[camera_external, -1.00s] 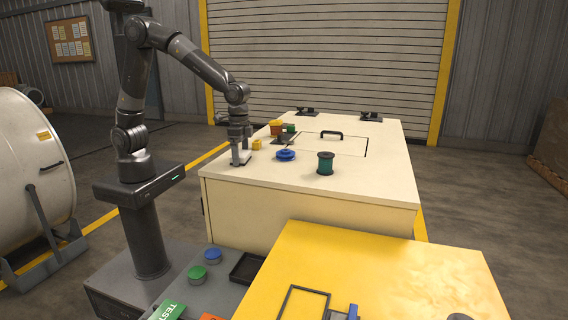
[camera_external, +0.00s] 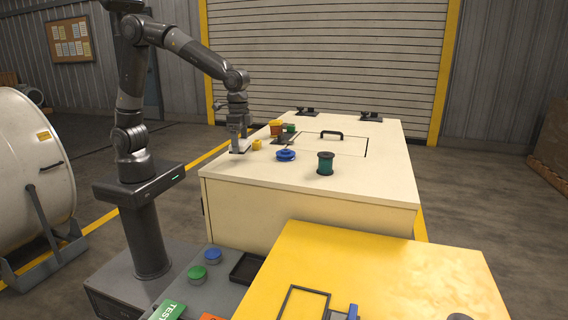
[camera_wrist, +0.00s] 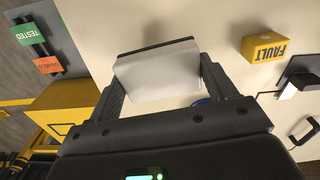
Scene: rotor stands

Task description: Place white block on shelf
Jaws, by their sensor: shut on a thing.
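My gripper (camera_wrist: 160,64) is shut on a white block (camera_wrist: 158,76), which fills the space between the two fingers in the wrist view. A dark strip shows along the block's far edge. In the outside view my gripper (camera_external: 239,143) is over the left part of the cream cabinet top (camera_external: 240,175). The block is small there and partly hidden by the fingers, and its exact height above the surface cannot be told. I cannot make out a clear shelf in either view.
A yellow FAULT block (camera_wrist: 265,47) stands near the gripper.

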